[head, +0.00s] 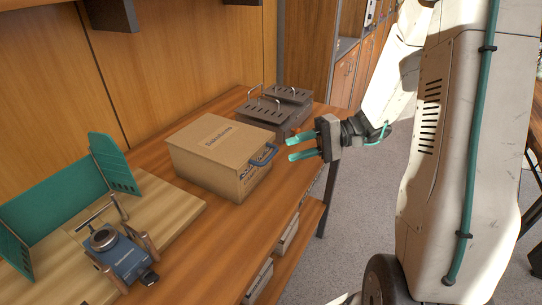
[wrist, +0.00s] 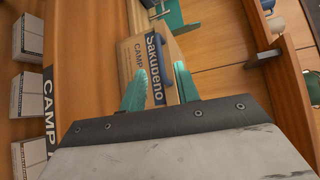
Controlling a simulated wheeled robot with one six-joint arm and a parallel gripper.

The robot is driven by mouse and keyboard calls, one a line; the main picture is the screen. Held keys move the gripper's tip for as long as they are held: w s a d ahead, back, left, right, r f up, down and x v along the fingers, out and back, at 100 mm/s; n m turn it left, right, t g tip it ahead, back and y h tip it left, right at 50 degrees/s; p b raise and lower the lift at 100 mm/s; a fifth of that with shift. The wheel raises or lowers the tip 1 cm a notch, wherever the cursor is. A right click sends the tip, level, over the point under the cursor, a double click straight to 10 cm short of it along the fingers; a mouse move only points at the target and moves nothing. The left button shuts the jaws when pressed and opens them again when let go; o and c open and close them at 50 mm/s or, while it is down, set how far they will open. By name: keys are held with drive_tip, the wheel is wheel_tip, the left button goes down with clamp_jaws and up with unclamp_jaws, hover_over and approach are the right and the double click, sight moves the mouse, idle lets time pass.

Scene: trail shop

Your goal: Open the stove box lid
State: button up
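The stove box (head: 215,155) is a tan box on the wooden bench, with dark lettering on its top and front. Its lid (head: 205,135) lies flat and looks shut. A blue handle (head: 264,155) sticks out at the lid's right edge. My gripper (head: 290,147) has teal fingers and is open and empty. In the head view it is just right of the handle, apart from it and pointing left at the box. In the wrist view the box's lettered front (wrist: 145,50) shows beyond my spread fingers (wrist: 158,78).
Two grey slotted metal boxes (head: 272,112) with wire handles stand behind the stove box. At the front left, a blue stove (head: 122,255) and a teal folding screen (head: 55,205) sit on a pale board (head: 180,210). Small cartons (head: 286,235) sit on the shelf below.

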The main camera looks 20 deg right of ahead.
sight(273, 155)
drive_tip(key=x, duration=0.7)
drive_tip(key=shift+a, duration=0.25)
clamp_jaws()
